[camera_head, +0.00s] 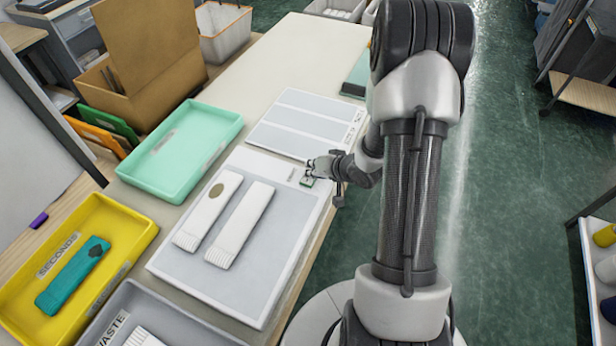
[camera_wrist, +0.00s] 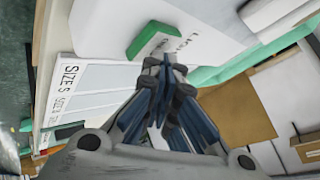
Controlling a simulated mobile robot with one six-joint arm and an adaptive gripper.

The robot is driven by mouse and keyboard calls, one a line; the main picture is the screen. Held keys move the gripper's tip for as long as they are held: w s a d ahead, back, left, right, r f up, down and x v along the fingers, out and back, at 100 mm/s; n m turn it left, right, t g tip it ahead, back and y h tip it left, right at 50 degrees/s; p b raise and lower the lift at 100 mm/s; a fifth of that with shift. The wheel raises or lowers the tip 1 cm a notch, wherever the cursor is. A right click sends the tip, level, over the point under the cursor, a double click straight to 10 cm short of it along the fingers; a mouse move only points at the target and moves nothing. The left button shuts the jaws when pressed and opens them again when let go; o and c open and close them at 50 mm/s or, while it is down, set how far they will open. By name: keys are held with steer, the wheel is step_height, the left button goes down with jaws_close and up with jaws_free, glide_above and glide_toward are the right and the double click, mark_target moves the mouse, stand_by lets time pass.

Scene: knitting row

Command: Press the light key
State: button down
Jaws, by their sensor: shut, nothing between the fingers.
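Two white knitted pieces lie on the board, the left one (camera_head: 208,210) with a brown spot, the right one (camera_head: 240,224) plain.
A yellow SECONDS tray (camera_head: 140,225) holds a teal piece (camera_head: 72,275). A grey WASTE tray (camera_head: 190,318) is at the front. A size board (camera_head: 325,112) lies beyond the key. The bench beyond it is mostly clear.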

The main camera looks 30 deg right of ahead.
steer(key=shift+r, duration=0.3)
step_height(320, 180, up, 6)
steer(key=p, duration=0.6)
stand_by(0.3)
